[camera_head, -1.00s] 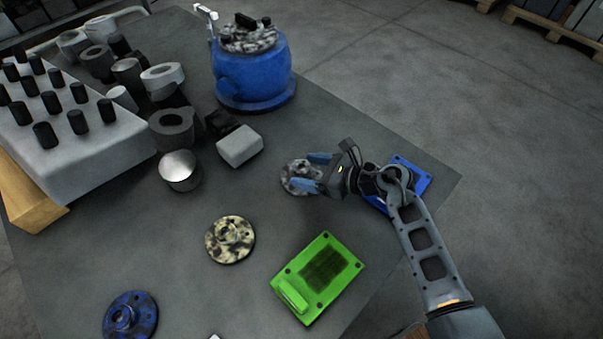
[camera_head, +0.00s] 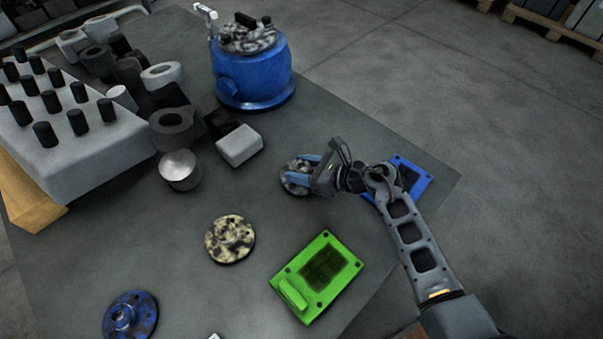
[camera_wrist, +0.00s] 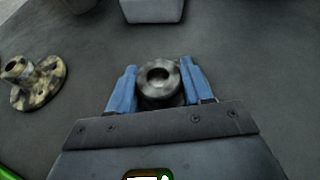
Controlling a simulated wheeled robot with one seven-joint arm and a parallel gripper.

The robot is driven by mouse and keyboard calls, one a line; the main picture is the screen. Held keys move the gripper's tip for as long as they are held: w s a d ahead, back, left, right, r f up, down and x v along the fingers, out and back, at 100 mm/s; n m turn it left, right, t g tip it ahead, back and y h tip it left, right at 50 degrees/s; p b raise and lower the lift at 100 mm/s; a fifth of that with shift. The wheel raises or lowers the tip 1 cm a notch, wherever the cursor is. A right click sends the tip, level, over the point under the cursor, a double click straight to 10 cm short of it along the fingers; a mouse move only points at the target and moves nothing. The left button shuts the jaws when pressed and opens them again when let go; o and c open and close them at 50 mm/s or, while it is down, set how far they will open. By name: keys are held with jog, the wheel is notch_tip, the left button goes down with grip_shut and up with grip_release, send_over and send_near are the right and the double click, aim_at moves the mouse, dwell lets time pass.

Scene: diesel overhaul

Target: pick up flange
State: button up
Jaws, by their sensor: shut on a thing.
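A grey mottled flange (camera_head: 291,185) lies on the table, partly hidden behind my gripper (camera_head: 312,170) in the head view. In the wrist view, the raised round hub of this flange (camera_wrist: 159,82) sits between the two blue fingers of my gripper (camera_wrist: 157,88), which are shut on it. A yellow-and-black mottled flange (camera_head: 230,240) lies flat nearer the front; it also shows in the wrist view (camera_wrist: 36,84) at the left. A blue flange (camera_head: 129,317) lies at the bottom left of the head view.
A green plate (camera_head: 316,277) lies front right, a blue plate (camera_head: 407,178) beneath my arm. A white block (camera_head: 239,146), several cylinders and rings, and a blue pot-like housing (camera_head: 252,75) stand farther back. The table between the flanges is clear.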

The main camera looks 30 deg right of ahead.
grip_shut()
jog(key=shift+r, duration=0.1)
